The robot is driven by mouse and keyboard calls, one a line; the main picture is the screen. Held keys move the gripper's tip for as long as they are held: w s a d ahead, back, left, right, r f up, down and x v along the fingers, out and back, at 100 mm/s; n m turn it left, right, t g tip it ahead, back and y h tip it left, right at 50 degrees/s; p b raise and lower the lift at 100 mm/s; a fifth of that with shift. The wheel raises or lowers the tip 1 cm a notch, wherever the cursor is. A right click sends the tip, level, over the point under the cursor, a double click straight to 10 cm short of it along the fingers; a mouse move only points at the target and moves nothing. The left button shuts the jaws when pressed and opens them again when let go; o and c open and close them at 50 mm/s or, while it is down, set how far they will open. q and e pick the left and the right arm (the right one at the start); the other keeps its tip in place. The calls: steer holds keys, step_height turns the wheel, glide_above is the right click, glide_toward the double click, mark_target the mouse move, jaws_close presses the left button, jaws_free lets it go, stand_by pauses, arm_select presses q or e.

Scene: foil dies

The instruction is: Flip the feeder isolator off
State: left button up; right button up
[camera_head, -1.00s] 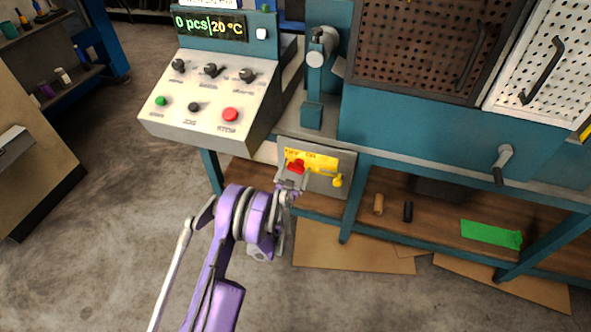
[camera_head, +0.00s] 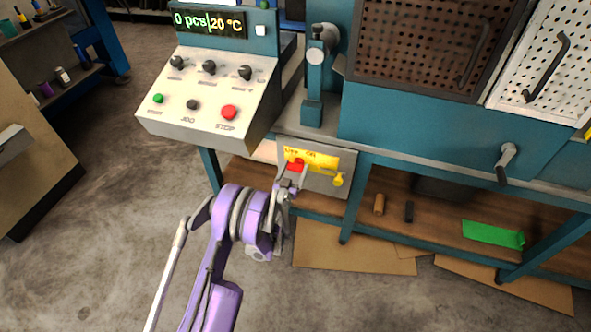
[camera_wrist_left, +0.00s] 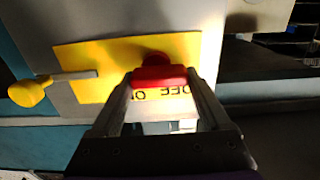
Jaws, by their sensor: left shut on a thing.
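The feeder isolator is a red handle (camera_head: 296,164) on a yellow plate (camera_head: 325,160) marked OFF and ON, on a grey box under the bench edge. In the head view the handle sits at the plate's left part, below the lettering. My left gripper (camera_head: 293,178) is shut on the red handle. In the left wrist view the red handle (camera_wrist_left: 158,76) shows between the two fingertips, with the lettering upside down just below it. The handle's base is partly hidden. My right gripper is not in view.
A yellow-knobbed lever (camera_head: 338,180) sits on the same box, right of the handle. The sloped control panel (camera_head: 205,105) with knobs and a red button is above left. A crank handle (camera_head: 505,160) sticks out further right. The floor before the bench is open.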

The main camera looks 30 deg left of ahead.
arm_select(q)
steer(key=o, duration=1.2)
steer(key=b+v, duration=0.3)
steer(key=v, duration=0.7)
steer(key=shift+s, duration=0.4)
